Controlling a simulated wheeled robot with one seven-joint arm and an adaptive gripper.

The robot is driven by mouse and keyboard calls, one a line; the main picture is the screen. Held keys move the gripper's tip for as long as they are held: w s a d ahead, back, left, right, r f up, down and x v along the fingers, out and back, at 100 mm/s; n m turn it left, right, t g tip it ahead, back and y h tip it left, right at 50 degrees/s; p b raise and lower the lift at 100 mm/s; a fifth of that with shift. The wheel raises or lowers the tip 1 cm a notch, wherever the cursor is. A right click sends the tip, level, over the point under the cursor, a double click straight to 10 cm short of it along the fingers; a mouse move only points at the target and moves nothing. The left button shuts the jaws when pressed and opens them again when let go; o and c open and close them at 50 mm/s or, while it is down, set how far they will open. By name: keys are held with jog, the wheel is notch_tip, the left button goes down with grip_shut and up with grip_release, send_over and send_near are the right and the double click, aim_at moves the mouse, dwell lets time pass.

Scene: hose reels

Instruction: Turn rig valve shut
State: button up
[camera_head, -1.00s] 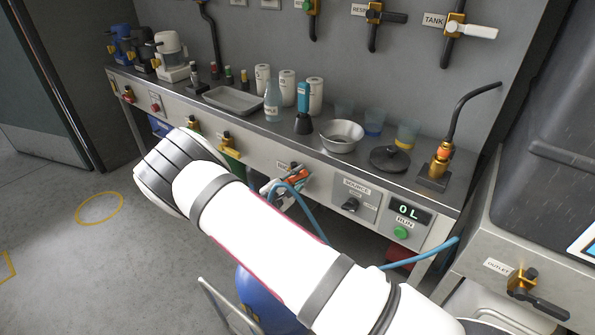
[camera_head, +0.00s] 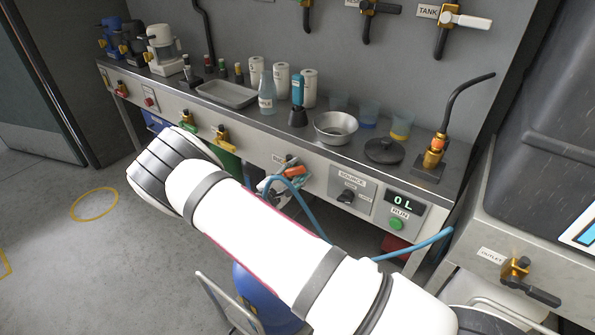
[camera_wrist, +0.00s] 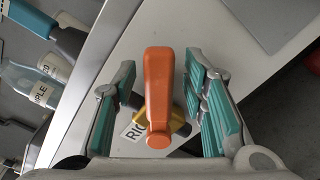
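The rig valve has an orange lever (camera_wrist: 158,95), which lies between my gripper's two fingers in the wrist view. Its brass body (camera_wrist: 178,122) and a partly hidden label starting "RI" (camera_wrist: 133,135) show beneath. In the head view the orange lever (camera_head: 294,171) is on the bench front, left of the SOURCE panel. My gripper (camera_wrist: 165,100) is open around the lever, with a gap on each side of it.
A blue hose (camera_head: 305,205) hangs by the valve. The SOURCE knob (camera_head: 346,196), the display reading 0L (camera_head: 404,202) and a green RUN button (camera_head: 396,224) are to its right. A metal bowl (camera_head: 335,127) and a bottle (camera_head: 267,98) stand on the bench above.

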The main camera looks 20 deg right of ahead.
aim_at(297, 167)
jog(key=shift+r, duration=0.1)
notch_tip(297, 167, up, 10)
jog(key=shift+f, duration=0.1)
dwell(0.5)
